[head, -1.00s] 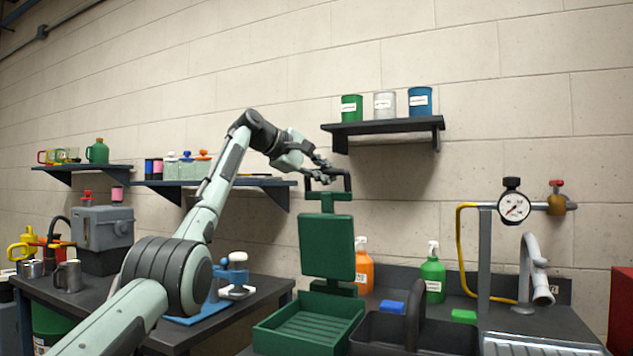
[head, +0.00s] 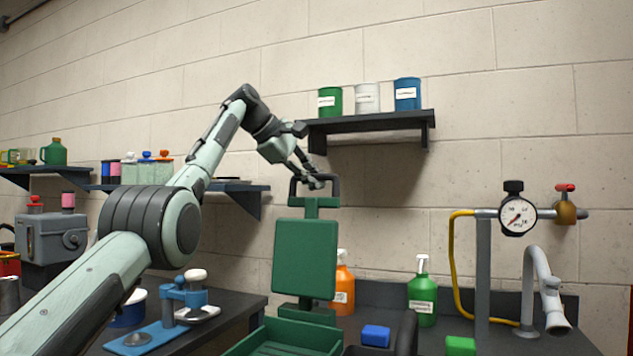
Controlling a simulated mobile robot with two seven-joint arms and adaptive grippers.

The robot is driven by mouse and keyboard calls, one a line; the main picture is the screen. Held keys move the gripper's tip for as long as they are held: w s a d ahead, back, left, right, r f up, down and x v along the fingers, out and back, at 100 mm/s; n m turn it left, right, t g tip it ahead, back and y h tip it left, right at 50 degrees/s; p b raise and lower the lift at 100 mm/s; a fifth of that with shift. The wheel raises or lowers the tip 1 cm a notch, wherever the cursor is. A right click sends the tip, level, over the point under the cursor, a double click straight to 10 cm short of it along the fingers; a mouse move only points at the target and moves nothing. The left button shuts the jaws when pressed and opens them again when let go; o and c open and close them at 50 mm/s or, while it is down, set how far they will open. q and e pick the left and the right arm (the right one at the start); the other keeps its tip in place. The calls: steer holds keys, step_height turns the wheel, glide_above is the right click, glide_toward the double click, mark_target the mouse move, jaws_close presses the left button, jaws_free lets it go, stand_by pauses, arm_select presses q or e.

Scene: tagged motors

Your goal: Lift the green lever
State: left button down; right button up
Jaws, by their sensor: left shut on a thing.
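The green lever is a tall upright green panel (head: 305,258) with a black loop handle (head: 334,190) on top. It stands behind a green ribbed tray (head: 285,338) at the bench. My left gripper (head: 314,183) is shut on the black handle, reaching down to it from the upper left. The fingertips partly cover the handle's top bar.
A wall shelf (head: 370,126) with several cans sits just right of and above my gripper. An orange spray bottle (head: 343,290) and a green one (head: 422,298) stand to the right. A pipe with a gauge (head: 517,215) is further right.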

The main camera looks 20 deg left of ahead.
arm_select(q)
steer(key=shift+s+r, duration=0.1)
steer(key=shift+r, duration=0.4)
steer(key=c, duration=1.5)
jaws_free()
steer(key=shift+s, duration=0.1)
steer(key=shift+c, duration=0.2)
steer(key=shift+o, duration=0.3)
steer(key=shift+f, duration=0.15)
steer(key=v, duration=1.2)
steer(key=shift+f, duration=0.1)
